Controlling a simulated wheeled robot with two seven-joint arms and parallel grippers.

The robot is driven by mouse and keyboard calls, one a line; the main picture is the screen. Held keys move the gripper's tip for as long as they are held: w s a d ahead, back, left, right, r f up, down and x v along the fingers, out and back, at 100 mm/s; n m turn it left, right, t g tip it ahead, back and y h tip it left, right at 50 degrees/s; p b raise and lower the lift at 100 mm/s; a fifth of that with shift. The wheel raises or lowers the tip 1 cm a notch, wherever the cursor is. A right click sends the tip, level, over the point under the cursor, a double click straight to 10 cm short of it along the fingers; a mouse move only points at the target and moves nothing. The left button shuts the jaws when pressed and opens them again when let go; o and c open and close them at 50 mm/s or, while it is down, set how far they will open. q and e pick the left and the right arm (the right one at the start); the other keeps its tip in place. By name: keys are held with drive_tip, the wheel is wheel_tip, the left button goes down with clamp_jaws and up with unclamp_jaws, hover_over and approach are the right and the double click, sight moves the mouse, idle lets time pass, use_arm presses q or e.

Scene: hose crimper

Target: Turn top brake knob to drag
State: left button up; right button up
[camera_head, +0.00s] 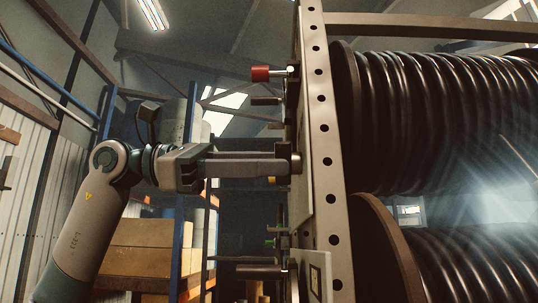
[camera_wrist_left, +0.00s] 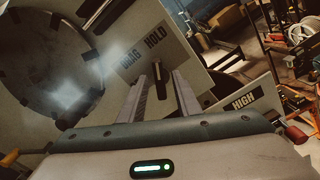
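The top brake knob (camera_head: 297,163) is a small dark part on the face of the upright steel frame in the head view. My left gripper (camera_head: 288,165) reaches it from the left, with its fingertips at the knob. In the left wrist view, a light plate carries the labels DRAG (camera_wrist_left: 131,60) and HOLD (camera_wrist_left: 157,36). My left gripper's two fingers (camera_wrist_left: 161,75) stand apart in front of this plate, and a dark part shows between their tips. I cannot tell whether the fingers touch it. My right gripper is in neither view.
A red-ended handle (camera_head: 261,74) sticks out above my left gripper. A lower bar (camera_head: 258,271) and a green part (camera_head: 271,243) lie below it. The perforated frame post (camera_head: 325,130) and hose reels (camera_head: 430,120) fill the right. A HIGH label (camera_wrist_left: 243,103) shows in the wrist view.

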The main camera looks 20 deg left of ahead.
use_arm(q)
drive_tip(key=shift+d, duration=0.2)
clamp_jaws()
drive_tip(key=shift+a+n, duration=0.1)
drive_tip(key=shift+n, duration=0.4)
drive_tip(key=n+b, duration=0.2)
drive_tip(key=n, duration=0.8)
drive_tip(key=shift+n+b, duration=0.3)
drive_tip(key=shift+n, duration=0.1)
drive_tip(key=shift+r, duration=0.1)
unclamp_jaws()
drive_tip(key=shift+w, duration=0.1)
